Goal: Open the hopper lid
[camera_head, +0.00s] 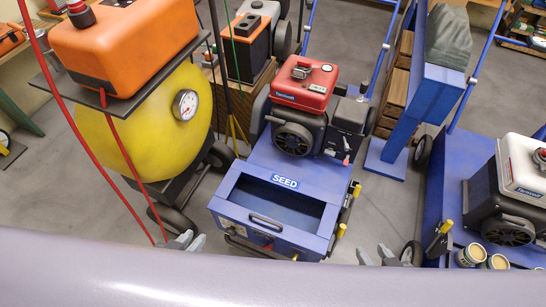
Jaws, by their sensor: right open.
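The blue seed hopper (232,190) sits at the front of a blue machine in the middle, marked with a white-on-blue SEED label (284,181). A black handle (267,219) is on its front edge. Behind the handle is a dark blue recessed area; I cannot tell whether it is a sunken lid or the hopper's inside. My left gripper (187,241) is low and left of the hopper, apart from it; its jaw gap is unclear. My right gripper (375,256) is low and right of the hopper, open and empty. My pale arm hides the lower edge.
A red engine (305,84) stands behind the hopper. A yellow tank with a gauge (186,104) and an orange box (122,45) stand left. A blue post (420,105) and a second blue machine with a white engine (519,170) stand right. Grey floor (375,214) shows between.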

